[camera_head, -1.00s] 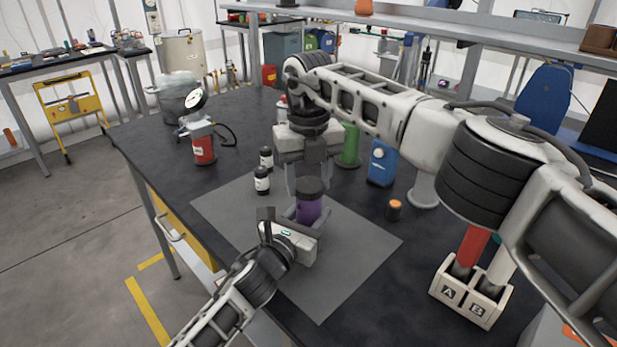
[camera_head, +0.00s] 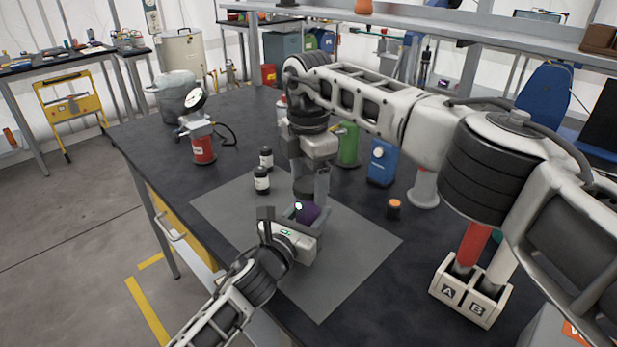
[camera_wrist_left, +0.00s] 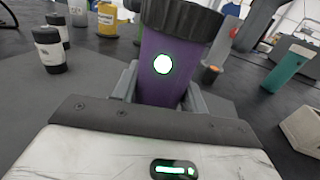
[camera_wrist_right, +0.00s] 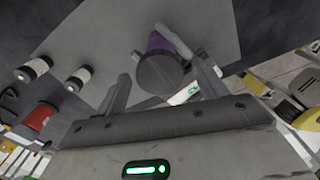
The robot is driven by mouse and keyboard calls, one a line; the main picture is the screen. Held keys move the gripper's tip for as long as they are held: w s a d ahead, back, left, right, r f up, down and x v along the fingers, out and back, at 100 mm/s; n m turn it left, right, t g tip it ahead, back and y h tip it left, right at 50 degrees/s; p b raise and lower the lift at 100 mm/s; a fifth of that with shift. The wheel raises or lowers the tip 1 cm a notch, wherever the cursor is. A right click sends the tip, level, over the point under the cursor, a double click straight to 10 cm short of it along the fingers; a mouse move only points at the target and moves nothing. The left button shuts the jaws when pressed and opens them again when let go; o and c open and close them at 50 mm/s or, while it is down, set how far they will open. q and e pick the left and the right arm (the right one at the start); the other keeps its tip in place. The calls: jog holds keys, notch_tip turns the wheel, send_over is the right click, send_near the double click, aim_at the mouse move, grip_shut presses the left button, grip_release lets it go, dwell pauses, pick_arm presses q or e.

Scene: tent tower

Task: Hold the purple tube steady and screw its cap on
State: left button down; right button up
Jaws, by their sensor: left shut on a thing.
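The purple tube (camera_head: 309,213) stands over the grey mat, its lower part hidden by my left gripper. My left gripper (camera_wrist_left: 163,92) is shut on the tube from the front. A white spot with a green rim (camera_wrist_left: 163,64) glows on the tube's side. The dark ribbed cap (camera_wrist_left: 180,16) sits on the tube's top; its round top (camera_wrist_right: 160,74) faces the right wrist camera. My right gripper (camera_wrist_right: 162,82) points down from above, its fingers apart on either side of the cap. No finger contact with the cap is clear.
Two dark bottles with white labels (camera_head: 262,180) stand left of the tube on the grey mat (camera_head: 345,262). An orange-topped piece (camera_head: 394,208), a blue box (camera_head: 382,163) and a green cylinder (camera_head: 349,146) stand to the right. An A/B rack (camera_head: 470,292) is at front right.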

jog(key=shift+r, duration=2.25)
jog(key=shift+c, duration=0.4)
jog(key=n, duration=0.5)
jog(key=shift+r, duration=0.35)
jog(key=n, duration=0.3)
jog(key=r+n, duration=0.1)
jog(key=n, duration=0.3)
jog(key=shift+n, duration=0.3)
jog(key=n, duration=0.3)
jog(key=r+n, duration=0.1)
jog(key=n, duration=0.9)
jog(key=shift+r, duration=0.4)
